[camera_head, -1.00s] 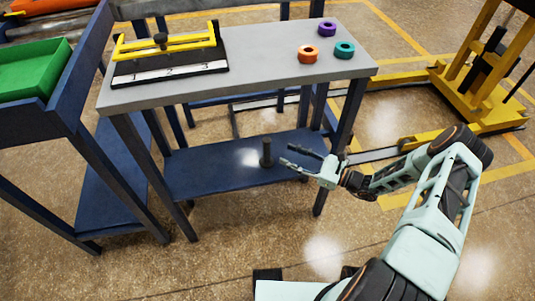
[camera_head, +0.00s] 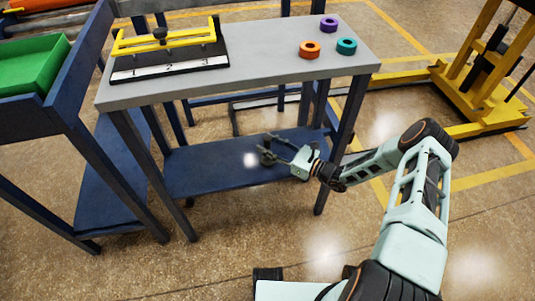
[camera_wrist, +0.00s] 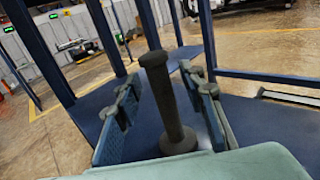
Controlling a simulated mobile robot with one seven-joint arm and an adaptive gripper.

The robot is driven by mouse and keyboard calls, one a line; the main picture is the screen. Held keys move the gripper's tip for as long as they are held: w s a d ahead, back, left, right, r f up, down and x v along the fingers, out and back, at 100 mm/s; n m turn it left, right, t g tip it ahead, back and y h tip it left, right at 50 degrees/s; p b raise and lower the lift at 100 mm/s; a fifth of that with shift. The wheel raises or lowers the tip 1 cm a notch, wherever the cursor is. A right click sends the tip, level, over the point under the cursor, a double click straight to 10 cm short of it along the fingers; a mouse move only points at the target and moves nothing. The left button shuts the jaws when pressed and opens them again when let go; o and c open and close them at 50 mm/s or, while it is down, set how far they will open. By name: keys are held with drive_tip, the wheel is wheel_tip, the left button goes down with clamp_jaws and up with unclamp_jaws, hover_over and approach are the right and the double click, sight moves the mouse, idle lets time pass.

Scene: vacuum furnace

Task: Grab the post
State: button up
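The post (camera_wrist: 165,95) is a dark grey upright cylinder with a wider top and a wide round base. It stands on the blue lower shelf (camera_head: 215,170) of the table. My gripper (camera_head: 270,149) is over that shelf, below the tabletop. In the wrist view my gripper (camera_wrist: 160,105) is open, with one finger on each side of the post. Gaps show between the post and both fingers, so it is not gripped. In the head view the fingers largely hide the post.
The grey tabletop (camera_head: 260,65) above holds a black board (camera_head: 170,68) with a yellow handle, and purple, orange and teal rings (camera_head: 347,46). Blue table legs (camera_head: 345,130) stand near my arm. A green bin (camera_head: 30,65) is at left. Floor in front is clear.

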drive_tip(key=shift+w+a, duration=0.2)
drive_tip(key=shift+a, duration=0.1)
clamp_jaws()
drive_tip(key=shift+r, duration=0.15)
